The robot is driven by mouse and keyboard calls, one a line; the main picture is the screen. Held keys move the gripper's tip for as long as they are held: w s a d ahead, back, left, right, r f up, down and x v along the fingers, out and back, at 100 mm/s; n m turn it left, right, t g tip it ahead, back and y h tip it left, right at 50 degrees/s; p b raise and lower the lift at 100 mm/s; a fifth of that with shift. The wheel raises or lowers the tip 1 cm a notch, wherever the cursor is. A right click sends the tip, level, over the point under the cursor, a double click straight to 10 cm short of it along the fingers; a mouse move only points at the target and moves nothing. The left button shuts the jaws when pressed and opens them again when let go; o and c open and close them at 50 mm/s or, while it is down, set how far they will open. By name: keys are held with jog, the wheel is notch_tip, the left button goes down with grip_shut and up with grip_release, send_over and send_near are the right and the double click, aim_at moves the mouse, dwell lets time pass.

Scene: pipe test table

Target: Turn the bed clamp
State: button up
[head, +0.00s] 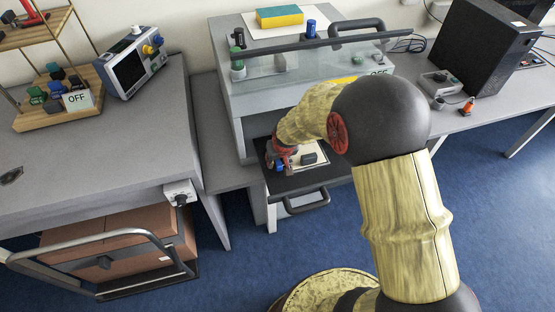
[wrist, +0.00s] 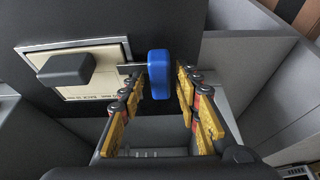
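The blue knob (wrist: 159,75), which appears to be the bed clamp's handle, stands upright beside a cream plate (wrist: 110,90) with a dark grey block (wrist: 65,69) on it. My gripper (wrist: 159,82) is open, with its yellow and red fingers on either side of the blue knob. A narrow gap shows at each finger, closer on the right. In the head view my gripper (head: 283,155) reaches down over the dark pulled-out bed (head: 300,184), where the grey block (head: 308,158) also shows. The gripper partly hides the knob there.
The bed's front handle (head: 307,203) sticks out below it. The grey machine housing (head: 250,95) and its clear cover stand behind. A left bench (head: 110,150) carries a meter (head: 132,62) and a small wooden shelf. Blue floor is open at the right.

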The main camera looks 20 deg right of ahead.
jog(key=shift+o, duration=0.2)
jog(key=v, duration=1.2)
dwell(0.4)
jog(key=s+f+g, duration=0.2)
jog(key=s, duration=0.3)
jog(key=s+r+t, duration=0.3)
jog(key=s+r, duration=1.7)
jog(key=shift+d, duration=0.2)
jog(key=shift+r, duration=0.1)
